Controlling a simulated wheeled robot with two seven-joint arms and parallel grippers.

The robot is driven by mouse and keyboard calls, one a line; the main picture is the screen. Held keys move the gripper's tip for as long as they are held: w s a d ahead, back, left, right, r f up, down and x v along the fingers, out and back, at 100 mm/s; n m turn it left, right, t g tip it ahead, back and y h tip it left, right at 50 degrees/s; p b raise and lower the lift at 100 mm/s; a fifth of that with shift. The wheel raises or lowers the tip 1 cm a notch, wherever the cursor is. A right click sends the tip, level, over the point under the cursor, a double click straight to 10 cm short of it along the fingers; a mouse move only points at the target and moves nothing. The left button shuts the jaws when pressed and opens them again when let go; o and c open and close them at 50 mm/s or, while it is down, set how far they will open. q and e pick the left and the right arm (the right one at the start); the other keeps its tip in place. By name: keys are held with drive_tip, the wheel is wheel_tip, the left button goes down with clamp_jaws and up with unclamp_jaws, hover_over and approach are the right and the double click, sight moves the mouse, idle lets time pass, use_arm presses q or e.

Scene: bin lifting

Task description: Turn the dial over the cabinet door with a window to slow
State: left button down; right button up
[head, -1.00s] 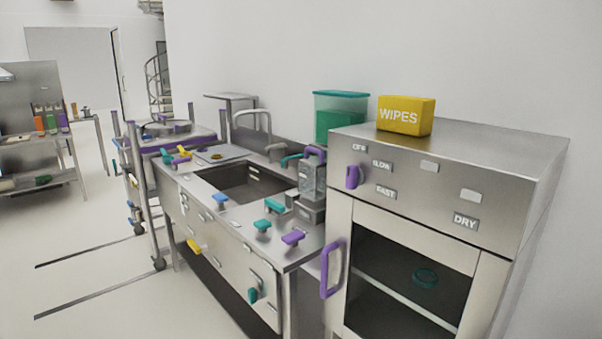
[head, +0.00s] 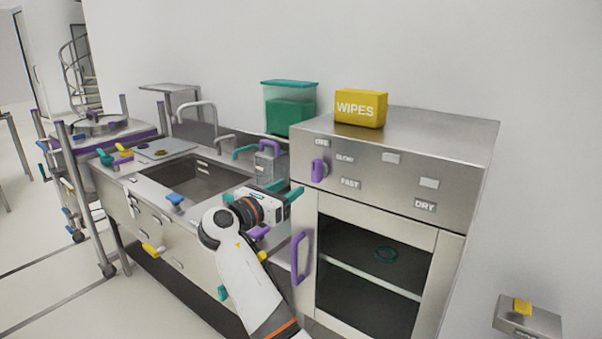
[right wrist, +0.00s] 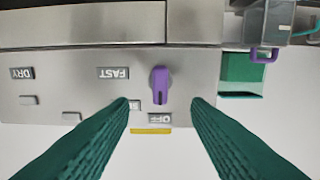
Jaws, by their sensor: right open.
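The purple dial (head: 319,171) sits on the steel panel above the cabinet door with a window (head: 380,222). In the right wrist view the panel appears upside down, and the dial (right wrist: 159,84) shows with its grip roughly upright, in line with the OFF label (right wrist: 160,118). The SLOW label (head: 345,159) is beside the dial in the head view and partly hidden by a finger in the wrist view. My right gripper (head: 288,189) is open and empty, left of and below the dial. Its teal fingers (right wrist: 160,103) point toward the panel, apart from the dial. My left gripper is out of view.
A purple door handle (head: 300,258) stands out below the dial. A yellow wipes box (head: 360,108) is on the cabinet top. To the left are a teal-lidded container (head: 289,107) and a sink counter (head: 150,205) with several knobs. A small wall box (head: 528,318) is at right.

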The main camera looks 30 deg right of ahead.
sight(314, 174)
drive_tip(key=p+x, duration=0.2)
drive_tip(key=x, duration=0.7)
drive_tip(key=shift+w+d, duration=0.1)
drive_tip(key=shift+d, duration=0.2)
drive_tip(key=shift+w+d+p, duration=0.25)
drive_tip(key=shift+d+p, duration=0.05)
drive_tip(key=shift+d, duration=0.25)
drive_tip(key=shift+f, duration=0.1)
clamp_jaws()
